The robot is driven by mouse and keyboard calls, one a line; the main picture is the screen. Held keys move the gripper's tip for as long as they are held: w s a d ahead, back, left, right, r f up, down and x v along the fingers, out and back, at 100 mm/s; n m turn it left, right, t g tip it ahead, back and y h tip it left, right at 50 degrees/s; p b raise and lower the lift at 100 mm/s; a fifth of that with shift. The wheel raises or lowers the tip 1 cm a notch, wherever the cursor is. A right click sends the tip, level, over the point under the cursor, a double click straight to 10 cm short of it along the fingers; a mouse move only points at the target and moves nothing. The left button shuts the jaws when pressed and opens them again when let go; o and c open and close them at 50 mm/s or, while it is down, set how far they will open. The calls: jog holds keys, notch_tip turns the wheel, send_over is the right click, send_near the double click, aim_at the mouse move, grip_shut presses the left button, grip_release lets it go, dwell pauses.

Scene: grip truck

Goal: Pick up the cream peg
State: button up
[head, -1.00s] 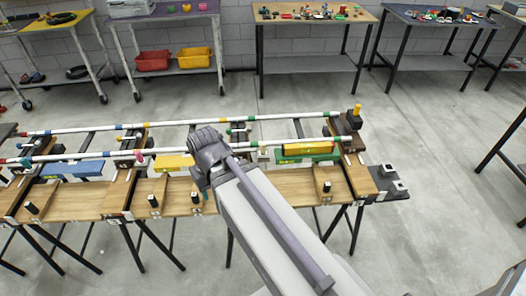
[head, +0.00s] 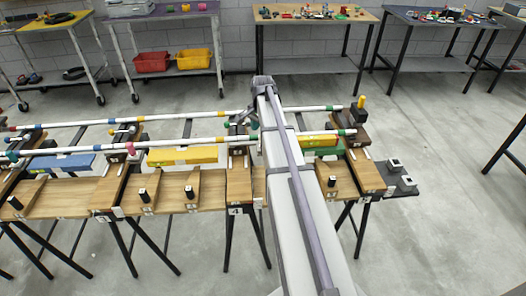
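I cannot make out a cream peg; it may be too small to tell or hidden behind my arm. My gripper (head: 243,118) is at the far end of my outstretched arm, over or near the white rails at the middle of the bench. It is small and partly hidden, and I cannot tell whether it is open, shut or holding something. A yellow peg (head: 361,102) stands upright at the bench's right end. A pink piece (head: 130,148) shows near the front rail at left.
The wooden bench (head: 165,200) carries two long white rails with coloured bands (head: 180,119). Short black posts (head: 189,192) stand on the front boards.

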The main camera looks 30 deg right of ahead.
notch_tip(320, 180, down, 6)
jog(key=b, duration=0.5)
jog(key=shift+s+d+f, duration=0.1)
jog(key=shift+s, duration=0.05)
jog(key=shift+r, duration=0.25)
grip_shut()
